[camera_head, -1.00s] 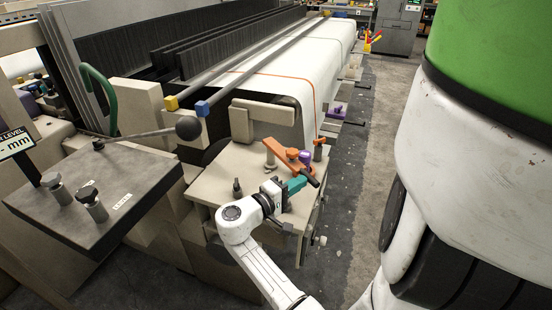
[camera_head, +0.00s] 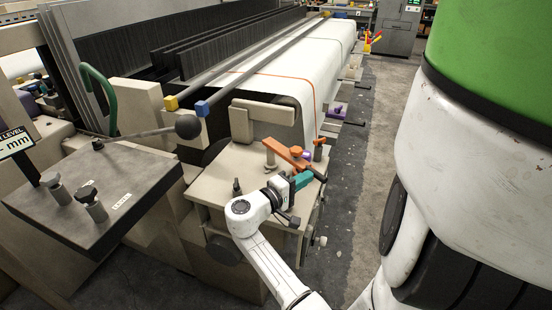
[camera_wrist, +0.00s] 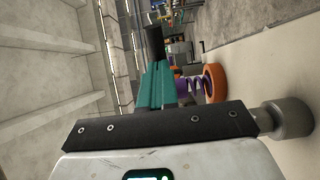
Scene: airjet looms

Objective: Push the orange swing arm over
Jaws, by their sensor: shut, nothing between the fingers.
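The orange swing arm (camera_head: 284,152) lies across the beige machine top in the head view, with its near end towards the right edge. My gripper (camera_head: 306,176) has teal fingers, shut and empty. It is close against the near end of the swing arm; whether they touch is hard to tell. In the wrist view, the shut teal fingers of my gripper (camera_wrist: 160,68) point away from the camera. A purple coil (camera_wrist: 190,86) and a round orange part (camera_wrist: 214,83) are just right of them. My fingers partly hide the coil.
Posts stand on the machine top (camera_head: 217,190), including a dark-tipped one (camera_head: 237,187) at left and an orange-collared one (camera_head: 318,150) behind the arm. A lever with a dark ball knob (camera_head: 188,127) is left. The floor aisle (camera_head: 345,210) at right is clear.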

